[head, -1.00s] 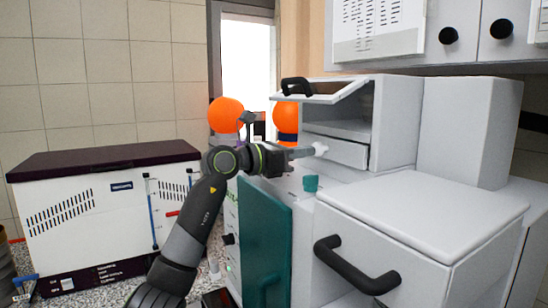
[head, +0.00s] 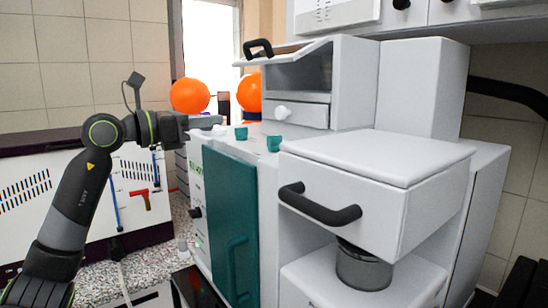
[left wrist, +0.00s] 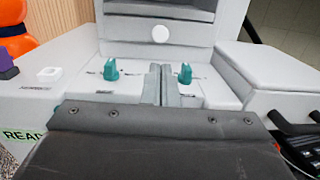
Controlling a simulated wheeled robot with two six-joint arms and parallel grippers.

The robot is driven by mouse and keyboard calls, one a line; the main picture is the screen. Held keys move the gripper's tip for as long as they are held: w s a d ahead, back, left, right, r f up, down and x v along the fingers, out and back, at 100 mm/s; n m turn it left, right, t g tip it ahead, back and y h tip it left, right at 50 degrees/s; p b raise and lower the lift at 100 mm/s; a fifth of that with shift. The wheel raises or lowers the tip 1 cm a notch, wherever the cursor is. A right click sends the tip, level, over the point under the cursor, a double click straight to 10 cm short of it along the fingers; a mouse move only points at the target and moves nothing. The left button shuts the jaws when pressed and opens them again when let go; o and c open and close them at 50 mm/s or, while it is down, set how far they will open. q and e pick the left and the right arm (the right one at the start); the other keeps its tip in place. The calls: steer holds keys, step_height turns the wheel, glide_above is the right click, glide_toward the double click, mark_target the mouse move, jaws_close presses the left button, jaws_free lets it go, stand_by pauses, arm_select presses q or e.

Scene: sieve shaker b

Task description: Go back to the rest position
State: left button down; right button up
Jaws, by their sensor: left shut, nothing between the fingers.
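My left gripper (head: 198,122) is in the head view, left of the grey machine's top and clear of the small drawer (head: 300,112). Its pale fingers are shut with nothing between them. In the left wrist view the closed fingers (left wrist: 166,80) point toward the machine, between two teal knobs. The machine (head: 400,85) has a raised flap with a black handle (head: 258,48) above the drawer, which has a white knob (head: 282,112). The drawer looks closed. My right gripper is not in view.
A large grey box with a black handle (head: 315,208) juts out at the right. A teal door (head: 230,220) is on the machine's front. Orange balls (head: 190,95) stand behind my gripper. A white unit with a dark lid (head: 25,190) stands on the speckled counter at left.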

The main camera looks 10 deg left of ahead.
arm_select(q)
steer(key=s+d+f+n+t+h, duration=0.1)
steer(key=s+f+n+t+h, duration=0.35)
steer(key=f+n, duration=0.5)
steer(key=s+a+f+n+y, duration=0.3)
steer(key=a+f+n+y, duration=0.1)
steer(key=f+n+y, duration=0.5)
steer(key=s+a+f+n+y, duration=0.3)
steer(key=a+f+n+y, duration=0.3)
steer(key=f+n, duration=0.45)
steer(key=s+a+f+n+y, duration=0.3)
steer(key=f+n+y, duration=0.6)
steer(key=n, duration=0.2)
steer(key=s+d+f+n+g+h, duration=0.1)
steer(key=s+f+n+g, duration=0.3)
steer(key=s+f+g, duration=0.65)
steer(key=s+d+f+n+g+h, duration=0.1)
steer(key=s+d+f+g+h, duration=0.15)
steer(key=s+f, duration=0.45)
steer(key=s+d+f+n+g+h, duration=0.1)
steer(key=s+d+f, duration=0.25)
steer(key=s, duration=0.65)
step_height(320, 180, down, 25)
steer(key=a+g, duration=0.1)
steer(key=a, duration=0.1)
steer(key=s+d+f+g+h, duration=0.1)
steer(key=s+f, duration=1.3)
steer(key=f, duration=0.1)
steer(key=shift+s+d+f, duration=0.25)
steer(key=shift+s, duration=0.15)
